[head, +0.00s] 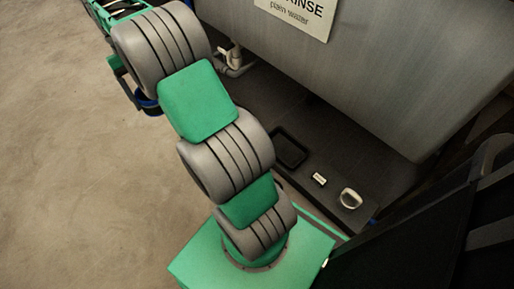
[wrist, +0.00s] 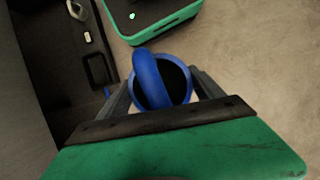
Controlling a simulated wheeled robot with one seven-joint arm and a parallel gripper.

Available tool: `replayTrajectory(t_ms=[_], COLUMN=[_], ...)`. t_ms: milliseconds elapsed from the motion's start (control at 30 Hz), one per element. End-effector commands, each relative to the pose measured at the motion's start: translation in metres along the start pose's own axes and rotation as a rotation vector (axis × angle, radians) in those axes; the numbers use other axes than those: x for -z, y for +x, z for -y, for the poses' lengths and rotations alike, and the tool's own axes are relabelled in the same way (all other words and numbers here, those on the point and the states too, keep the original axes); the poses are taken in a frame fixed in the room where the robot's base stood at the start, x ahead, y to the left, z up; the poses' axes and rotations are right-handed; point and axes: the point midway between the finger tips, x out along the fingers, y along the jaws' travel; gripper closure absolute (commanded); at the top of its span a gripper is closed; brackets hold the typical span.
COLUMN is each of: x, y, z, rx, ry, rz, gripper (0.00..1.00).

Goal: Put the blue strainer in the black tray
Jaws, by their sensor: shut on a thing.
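The blue strainer (wrist: 149,77) is between the fingers of my gripper (wrist: 163,92) in the wrist view. It is a round blue cup with a dark inside and a thick blue band across it. In the head view, part of the blue strainer (head: 150,106) shows at the upper left, below my arm, over bare floor. My arm hides most of my gripper there. The black tray (head: 290,148) lies on the dark ledge under the tank, right of my arm, and looks empty. In the wrist view the black tray (wrist: 98,70) is left of the strainer.
A small white labelled block (head: 319,179) and a pale ring-shaped thing (head: 350,198) sit on the ledge, right of the tray. The grey rinse tank (head: 400,75) overhangs the ledge. A pipe (head: 234,65) stands at the tank's left end. The floor (head: 70,180) at left is clear.

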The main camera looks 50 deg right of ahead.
Motion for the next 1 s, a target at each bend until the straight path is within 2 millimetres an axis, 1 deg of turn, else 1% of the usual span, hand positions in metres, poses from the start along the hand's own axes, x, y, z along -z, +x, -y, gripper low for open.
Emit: replayTrajectory(t_ms=[33,100,400,467,567,667,767,800,867,900,967,1000], x=[0.000,-0.001,-0.003,-0.005,-0.010,-0.018,-0.030,-0.037,-0.048,-0.057,-0.070,-0.079], y=[0.005,0.013,0.028,0.037,0.055,0.080,0.114,0.131,0.161,0.183,0.220,0.245], z=[-0.015,-0.033,-0.064,-0.078,-0.105,-0.135,-0.169,-0.182,-0.203,-0.215,-0.232,-0.240], rx=[0.013,0.028,0.055,0.069,0.094,0.124,0.159,0.174,0.197,0.212,0.231,0.240], ry=[0.031,0.070,0.131,0.167,0.227,0.298,0.381,0.416,0.472,0.507,0.551,0.572], rz=[0.000,0.001,0.001,0.000,0.001,0.003,0.004,0.006,0.006,0.007,0.008,0.009], gripper=[0.66,0.66,0.66,0.66,0.66,0.66,0.66,0.66,0.66,0.66,0.66,0.66])
